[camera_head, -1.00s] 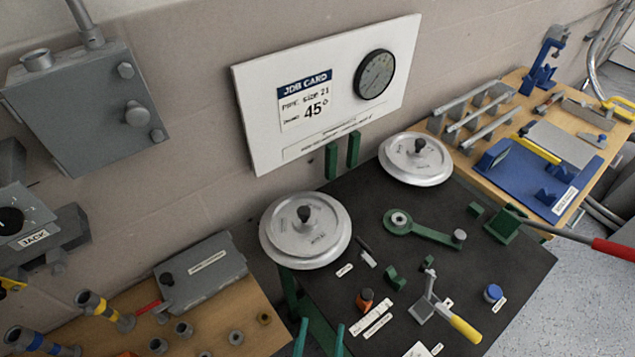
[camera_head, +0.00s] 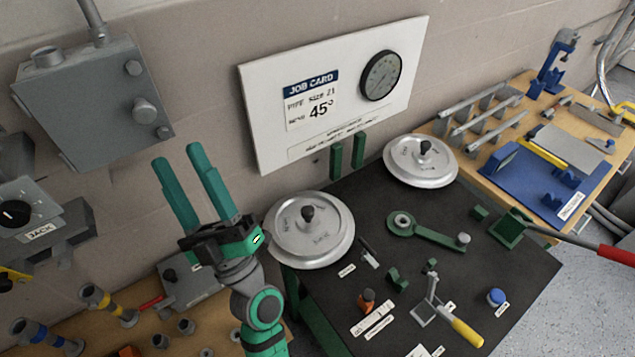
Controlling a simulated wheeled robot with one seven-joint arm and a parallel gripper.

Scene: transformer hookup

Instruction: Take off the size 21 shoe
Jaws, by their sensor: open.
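Two round silver shoes with dark centre knobs show in the head view. One shoe (camera_head: 330,236) sits at the left edge of the black bench top, and the other shoe (camera_head: 405,172) at its back corner, by the wall. Their markings are too small to read, so I cannot tell which is size 21. My gripper (camera_head: 178,154) is open and empty, its two teal fingers pointing up and apart. It is left of the left shoe, and my wrist is close beside that shoe's rim in the picture.
A job card (camera_head: 311,100) on the wall board reads pipe size 21, 45°. The black bench top (camera_head: 500,270) carries a green link arm (camera_head: 430,230), a yellow-handled lever (camera_head: 465,332) and small parts.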

